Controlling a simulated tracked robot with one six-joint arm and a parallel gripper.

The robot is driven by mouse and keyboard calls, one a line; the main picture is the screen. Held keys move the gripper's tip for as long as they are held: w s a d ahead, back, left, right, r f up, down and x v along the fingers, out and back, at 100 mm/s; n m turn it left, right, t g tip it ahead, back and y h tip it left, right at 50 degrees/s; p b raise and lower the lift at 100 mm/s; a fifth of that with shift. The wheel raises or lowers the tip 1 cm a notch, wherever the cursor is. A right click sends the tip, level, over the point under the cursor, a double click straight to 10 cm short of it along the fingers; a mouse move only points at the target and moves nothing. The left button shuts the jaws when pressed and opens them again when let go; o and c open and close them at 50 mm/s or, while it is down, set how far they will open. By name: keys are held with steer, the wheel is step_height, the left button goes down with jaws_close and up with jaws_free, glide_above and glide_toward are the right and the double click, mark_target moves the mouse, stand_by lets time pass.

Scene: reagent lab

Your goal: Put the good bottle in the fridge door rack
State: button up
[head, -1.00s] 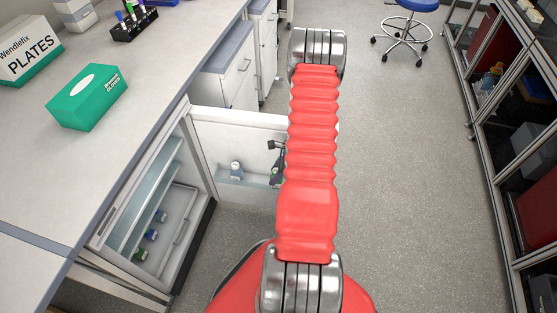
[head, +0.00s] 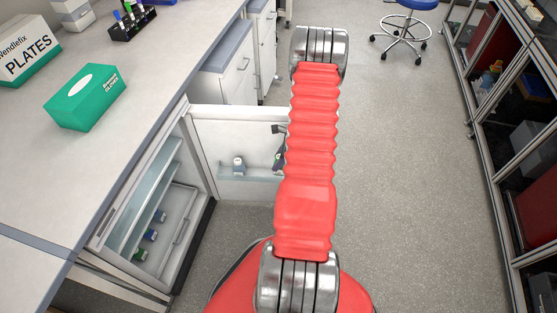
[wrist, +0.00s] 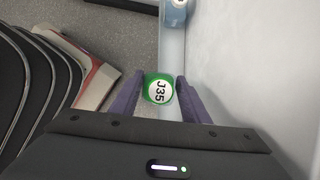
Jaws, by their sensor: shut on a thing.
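A bottle with a green-rimmed cap marked J35 (wrist: 159,89) sits between the two purple fingers of my gripper (wrist: 156,97) in the wrist view. My gripper is shut on it. The fridge door rack (wrist: 172,48) runs behind the bottle as a pale strip along the white door. I cannot tell whether the bottle touches the rack floor. In the head view my gripper (head: 279,158) is at the right end of the door rack (head: 225,177), partly hidden by my red arm. The held bottle is hardly visible there.
Another bottle (head: 238,165) stands in the door rack to the left; it also shows in the wrist view (wrist: 176,12). A counter edge (head: 150,140) overhangs the fridge.

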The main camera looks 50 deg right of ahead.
steer(key=shift+f, duration=1.7)
steer(key=shift+w+d, duration=0.25)
steer(key=shift+d, duration=0.3)
steer(key=shift+w+d+f, duration=0.1)
steer(key=shift+w+d, duration=0.1)
steer(key=shift+d, duration=0.6)
steer(key=shift+w+d, duration=0.2)
steer(key=shift+d, duration=0.2)
steer(key=shift+w+d, duration=0.15)
steer(key=shift+d, duration=0.15)
steer(key=shift+w+d+f, duration=0.1)
steer(key=shift+w+d, duration=0.05)
steer(key=shift+d, duration=0.2)
